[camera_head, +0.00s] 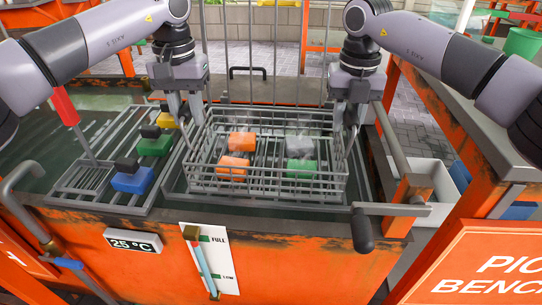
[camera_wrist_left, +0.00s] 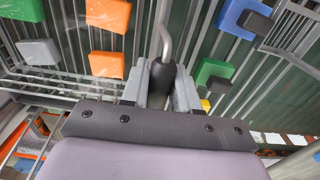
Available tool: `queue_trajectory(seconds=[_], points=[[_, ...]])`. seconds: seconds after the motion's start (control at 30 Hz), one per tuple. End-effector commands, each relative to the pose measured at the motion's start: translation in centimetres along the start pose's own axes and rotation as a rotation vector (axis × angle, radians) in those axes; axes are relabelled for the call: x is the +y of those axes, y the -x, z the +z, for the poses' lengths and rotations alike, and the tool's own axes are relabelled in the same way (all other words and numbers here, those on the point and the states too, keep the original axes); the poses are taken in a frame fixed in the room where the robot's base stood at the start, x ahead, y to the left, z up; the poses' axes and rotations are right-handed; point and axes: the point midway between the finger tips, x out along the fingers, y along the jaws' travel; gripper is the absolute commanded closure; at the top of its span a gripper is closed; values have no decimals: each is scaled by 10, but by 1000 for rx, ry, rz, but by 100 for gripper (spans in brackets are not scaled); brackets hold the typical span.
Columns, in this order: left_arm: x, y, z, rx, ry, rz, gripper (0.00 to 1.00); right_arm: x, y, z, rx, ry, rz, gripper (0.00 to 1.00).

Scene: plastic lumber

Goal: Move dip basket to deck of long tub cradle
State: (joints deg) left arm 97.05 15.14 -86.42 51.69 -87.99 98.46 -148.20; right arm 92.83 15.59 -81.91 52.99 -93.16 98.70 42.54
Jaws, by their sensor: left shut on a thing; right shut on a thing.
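The dip basket (camera_head: 267,188) is a grey wire basket with two orange blocks (camera_head: 236,165), a grey block (camera_head: 299,145) and a green block (camera_head: 303,171) inside. It looks about level over the tub (camera_head: 40,165). My left gripper (camera_head: 184,118) is shut on the basket's left handle; the left wrist view shows its fingers (camera_wrist_left: 160,88) around a dark grip on a bent rod. My right gripper (camera_head: 350,118) is shut on the right handle. A grey slatted frame (camera_head: 180,190), perhaps the cradle deck, shows around and under the basket. I cannot tell whether they touch.
A grey rack (camera_head: 125,190) left of the basket holds blue (camera_head: 133,180), green (camera_head: 155,146) and yellow (camera_head: 166,120) blocks with black tops. A red-handled tool (camera_head: 65,106) stands at the left. An orange bench (camera_head: 470,225) stands right.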

Motion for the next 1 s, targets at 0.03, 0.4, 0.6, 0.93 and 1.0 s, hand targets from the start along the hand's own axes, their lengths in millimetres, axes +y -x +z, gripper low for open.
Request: queue_trajectory(seconds=[0.03, 0.4, 0.6, 0.93, 1.0], points=[[-2, -2, -2, 7, 12, -1, 100, 0, -2, 0, 0, 6, 0, 100], [-2, -12, -1, 3, 10, -2, 45, 0, -12, -1, 3, 4, -2, 45], [-1, -12, 0, 2, 5, -1, 45, 0, -12, 0, 1, 2, -1, 45], [0, 19, -1, 5, 5, 0, 45, 0, -12, 0, 0, 1, 0, 45], [0, 36, -1, 6, 4, 1, 45, 0, -12, 0, 0, 0, 0, 45]])
